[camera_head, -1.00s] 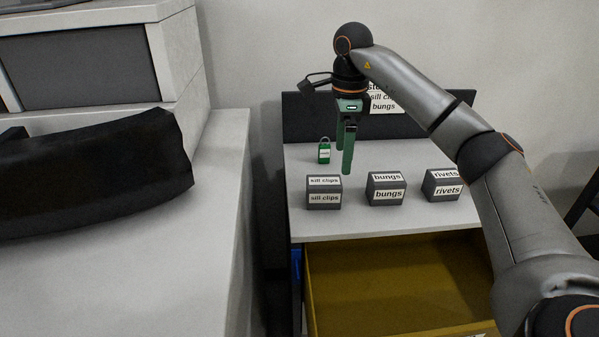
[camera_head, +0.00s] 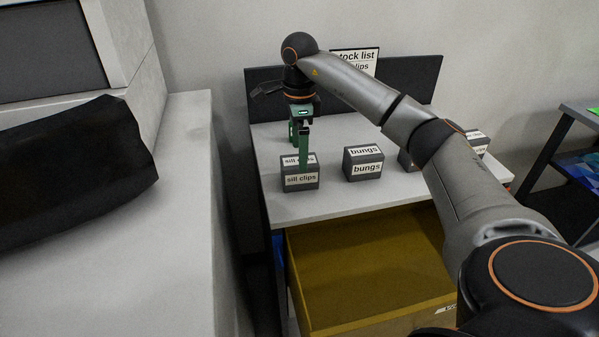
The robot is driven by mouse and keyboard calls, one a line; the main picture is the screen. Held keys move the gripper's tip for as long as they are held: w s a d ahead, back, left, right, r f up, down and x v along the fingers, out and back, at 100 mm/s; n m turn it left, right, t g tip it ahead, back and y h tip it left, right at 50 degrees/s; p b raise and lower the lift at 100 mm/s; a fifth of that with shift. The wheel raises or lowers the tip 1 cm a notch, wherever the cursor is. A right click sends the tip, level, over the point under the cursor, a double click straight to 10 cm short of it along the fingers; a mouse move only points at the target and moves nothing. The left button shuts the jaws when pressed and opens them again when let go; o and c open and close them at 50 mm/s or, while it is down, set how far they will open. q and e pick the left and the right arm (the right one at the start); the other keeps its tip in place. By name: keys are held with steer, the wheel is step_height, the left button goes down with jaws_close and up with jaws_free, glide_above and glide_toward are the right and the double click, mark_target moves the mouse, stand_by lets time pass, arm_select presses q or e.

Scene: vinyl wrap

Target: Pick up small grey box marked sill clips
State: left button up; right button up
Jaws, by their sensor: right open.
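The small grey box marked sill clips (camera_head: 300,179) stands at the left front of the white tabletop, with white labels on its top and front. My right gripper (camera_head: 301,150) has green fingers and points down over the box. It is open. One finger hangs in front of the box's top label and hides part of it; I cannot tell whether it touches. My left gripper is not in view.
A grey box marked bungs (camera_head: 363,163) stands to the right. Another box is mostly hidden behind my right arm. A yellow drawer (camera_head: 365,270) is open below the tabletop. A stock list sign (camera_head: 355,60) stands behind. A black bundle (camera_head: 70,165) lies on the left counter.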

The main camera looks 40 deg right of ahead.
mark_target(293, 180)
step_height(293, 180, down, 4)
steer(key=shift+w+d, duration=0.1)
steer(key=c, duration=1.4)
steer(key=shift+c, duration=0.6)
steer(key=shift+r, duration=0.15)
